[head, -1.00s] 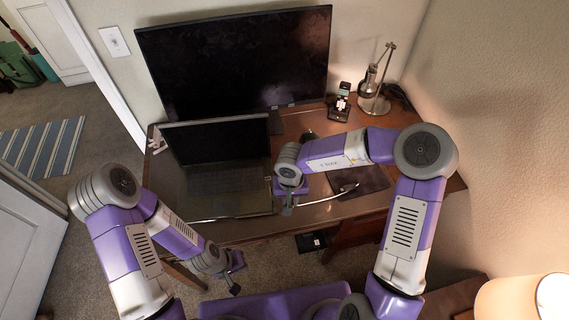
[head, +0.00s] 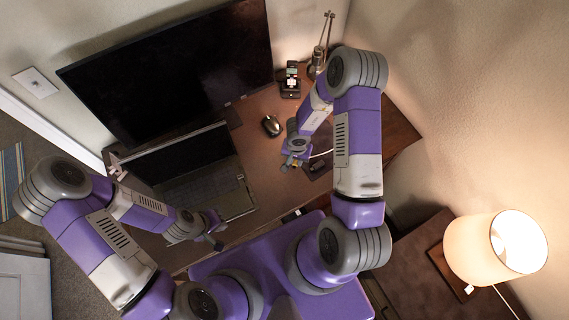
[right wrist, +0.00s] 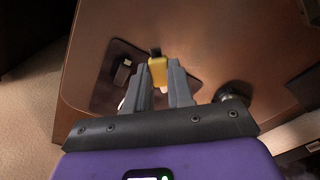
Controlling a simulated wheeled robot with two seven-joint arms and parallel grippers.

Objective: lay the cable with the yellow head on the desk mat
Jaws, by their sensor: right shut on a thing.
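My right gripper (head: 291,163) is shut on the yellow head (right wrist: 157,72) of the cable, which sticks out between the fingertips in the right wrist view. A white stretch of cable (head: 321,154) curves off to the right of the gripper in the head view. The dark desk mat (head: 318,171) lies on the desk just right of this gripper, partly hidden by my right arm. The mat (right wrist: 119,51) also shows behind the yellow head in the right wrist view. My left gripper (head: 218,243) hangs near the desk's front edge, away from the cable; its jaw opening is unclear.
An open laptop (head: 190,170) stands on the left of the desk, with a large monitor (head: 170,75) behind it. A lit shade lamp (head: 490,250) is at the right.

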